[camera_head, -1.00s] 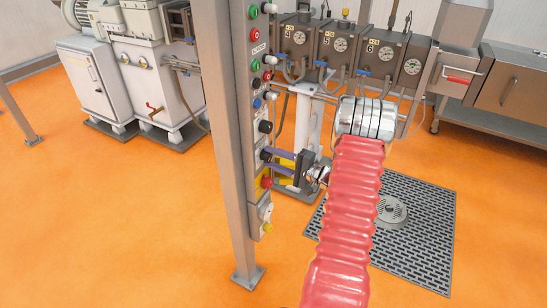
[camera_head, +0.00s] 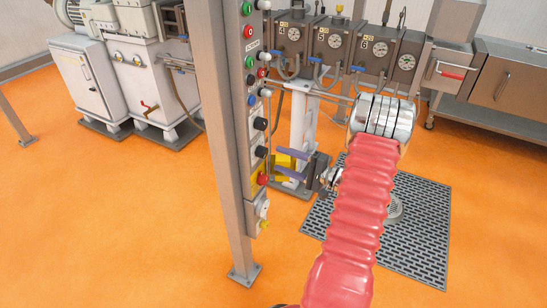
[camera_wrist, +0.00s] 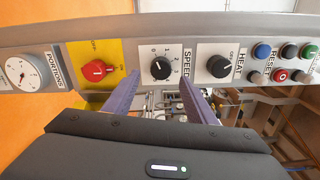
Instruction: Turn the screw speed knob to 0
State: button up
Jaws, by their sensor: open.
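The speed knob (camera_wrist: 160,67) is a round black knob on a numbered white plate, in the middle of the wrist view. The exact setting of its pointer is too small to read surely. In the head view the same knob (camera_head: 261,151) is on the tall control panel. My gripper (camera_wrist: 161,76) is open, with one purple finger to each side of the knob and nothing held. In the head view my gripper (camera_head: 276,163) has its fingertips just right of the panel face, apparently short of the knob.
A red knob on a yellow plate (camera_wrist: 97,70) is left of the speed knob, and the black heat knob (camera_wrist: 219,66) is right. Several small buttons (camera_wrist: 281,74) lie farther right. A grey post (camera_head: 226,150) stands left of the panel (camera_head: 252,100).

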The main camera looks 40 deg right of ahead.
jog(key=v, duration=0.7)
jog(key=shift+s, duration=0.2)
dwell(0.4)
jog(key=s+a+f+m+g+y, duration=0.2)
jog(key=s+a+f+g, duration=0.15)
jog(key=a+f, duration=0.25)
jog(key=s+a+r+n+g, duration=0.2)
jog(key=a+g, duration=0.3)
jog(key=a, duration=0.1)
jog(key=s+a+r+n+g, duration=0.2)
jog(key=a+g, duration=0.2)
jog(key=a, duration=0.3)
jog(key=s+a+r+n+h, duration=0.2)
jog(key=a+r+n+h, duration=0.2)
jog(key=a+r+n, duration=0.3)
jog(key=s+a+r+n+t+h, duration=0.1)
jog(key=a+r+n+h, duration=0.3)
jog(key=a+r, duration=1)
jog(key=s+a+n, duration=0.1)
jog(key=n, duration=0.2)
jog(key=shift+s, duration=0.15)
